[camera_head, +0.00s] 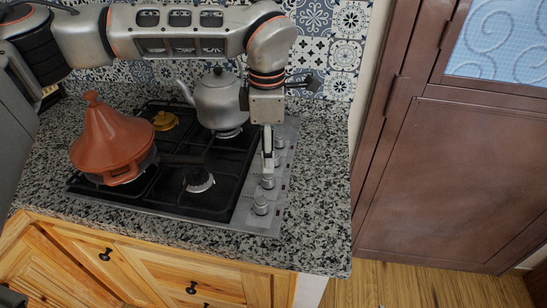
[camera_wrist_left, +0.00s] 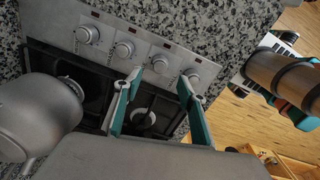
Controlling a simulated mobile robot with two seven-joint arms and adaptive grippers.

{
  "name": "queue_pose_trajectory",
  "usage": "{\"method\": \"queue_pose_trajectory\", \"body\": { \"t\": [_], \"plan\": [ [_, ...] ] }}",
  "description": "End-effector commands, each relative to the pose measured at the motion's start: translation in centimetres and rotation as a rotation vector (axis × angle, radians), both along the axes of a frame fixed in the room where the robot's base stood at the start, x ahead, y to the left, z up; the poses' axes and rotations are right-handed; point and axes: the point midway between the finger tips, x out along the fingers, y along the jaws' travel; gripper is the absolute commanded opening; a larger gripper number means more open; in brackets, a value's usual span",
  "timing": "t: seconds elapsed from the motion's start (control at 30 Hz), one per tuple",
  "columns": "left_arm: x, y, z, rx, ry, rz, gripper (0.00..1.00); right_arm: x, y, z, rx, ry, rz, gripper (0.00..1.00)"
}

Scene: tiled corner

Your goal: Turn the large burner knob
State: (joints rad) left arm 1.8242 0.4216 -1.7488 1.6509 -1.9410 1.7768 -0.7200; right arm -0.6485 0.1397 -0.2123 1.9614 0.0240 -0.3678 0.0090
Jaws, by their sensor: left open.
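Several silver knobs stand in a row on the steel strip at the right side of the gas hob. In the head view the front knob (camera_head: 261,206) is clear, with another (camera_head: 267,182) just behind it. The wrist view shows the row: the rearmost knob (camera_wrist_left: 87,34), the second (camera_wrist_left: 124,49), the third (camera_wrist_left: 160,63) and the front one (camera_wrist_left: 193,76). I cannot tell which is the large burner's. My left gripper (camera_head: 268,160) points down over the strip, open and empty. In the wrist view its teal-padded fingertips (camera_wrist_left: 160,82) are apart, with the third knob lying between them.
A terracotta tagine (camera_head: 111,140) sits on the left of the black hob, and a grey kettle (camera_head: 220,103) at the back right. A granite counter (camera_head: 318,190) surrounds the hob. A tiled wall is behind; a brown door (camera_head: 450,190) is at the right.

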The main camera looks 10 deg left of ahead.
Motion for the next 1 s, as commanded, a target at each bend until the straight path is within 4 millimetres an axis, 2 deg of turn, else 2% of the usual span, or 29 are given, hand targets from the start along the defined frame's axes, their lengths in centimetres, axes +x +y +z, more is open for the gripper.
{"method": "queue_pose_trajectory", "body": {
  "t": [0.17, 0.4, 0.6, 0.97, 1.0],
  "plan": [
    [-0.1, 0.0, -1.2, -0.001, 0.003, -0.001, 0.41, 0.0, 0.0, 0.1, 0.000, 0.000, 0.000, 0.40],
    [0.0, 0.0, -4.8, -0.001, 0.005, 0.000, 0.41, 0.0, 0.0, 0.2, 0.000, -0.001, 0.000, 0.40],
    [0.1, 0.0, -7.1, -0.002, 0.003, -0.001, 0.41, 0.1, 0.0, 0.4, 0.001, -0.002, 0.000, 0.40],
    [0.2, 0.0, -7.8, -0.001, 0.001, 0.000, 0.41, 0.1, 0.1, 0.4, 0.002, -0.003, 0.000, 0.40],
    [0.2, 0.0, -7.8, -0.001, 0.001, 0.000, 0.38, 0.1, 0.1, 0.4, 0.002, -0.003, 0.000, 0.40]
  ]
}}
